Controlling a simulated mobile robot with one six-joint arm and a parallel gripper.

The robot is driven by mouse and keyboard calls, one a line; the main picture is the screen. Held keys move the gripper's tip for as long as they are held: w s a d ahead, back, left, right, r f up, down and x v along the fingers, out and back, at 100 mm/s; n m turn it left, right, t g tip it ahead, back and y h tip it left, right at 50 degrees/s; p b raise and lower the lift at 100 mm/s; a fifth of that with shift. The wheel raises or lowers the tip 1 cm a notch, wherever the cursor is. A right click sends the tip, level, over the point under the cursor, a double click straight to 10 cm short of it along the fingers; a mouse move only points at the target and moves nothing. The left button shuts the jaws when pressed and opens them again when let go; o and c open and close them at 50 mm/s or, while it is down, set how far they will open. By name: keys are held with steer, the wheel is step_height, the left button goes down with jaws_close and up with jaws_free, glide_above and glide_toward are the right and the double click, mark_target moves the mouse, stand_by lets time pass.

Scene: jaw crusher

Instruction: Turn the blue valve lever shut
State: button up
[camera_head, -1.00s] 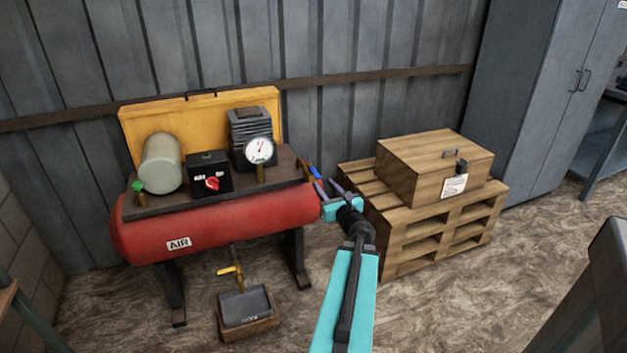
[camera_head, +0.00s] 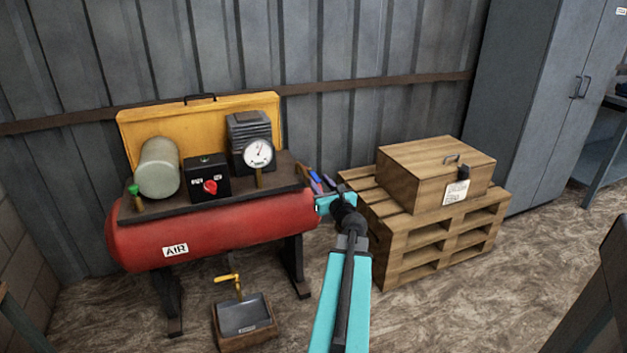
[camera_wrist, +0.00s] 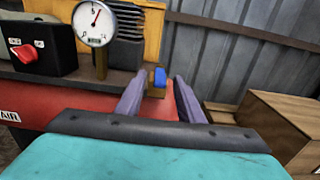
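The blue valve lever (camera_wrist: 159,78) shows in the wrist view at the right end of the red air tank, above a small brass-coloured fitting (camera_wrist: 156,93). In the head view the lever is a small blue patch (camera_head: 315,176) beside my fingers. My gripper (camera_wrist: 160,84) is open, with one purple finger on each side of the lever in the picture. Gaps show between lever and fingers; I cannot tell how far the fingertips are from it in depth. My gripper also shows in the head view (camera_head: 321,185), at the tank's right end.
The red tank (camera_head: 215,235) carries a black box with a red knob (camera_head: 210,187) and a round gauge (camera_head: 258,153). A wooden pallet (camera_head: 440,245) with a wooden box (camera_head: 425,180) stands close on the right. A crate with a yellow-handled crank (camera_head: 228,278) is on the floor below.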

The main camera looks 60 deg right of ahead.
mark_target(315, 176)
steer(key=shift+x, duration=2.15)
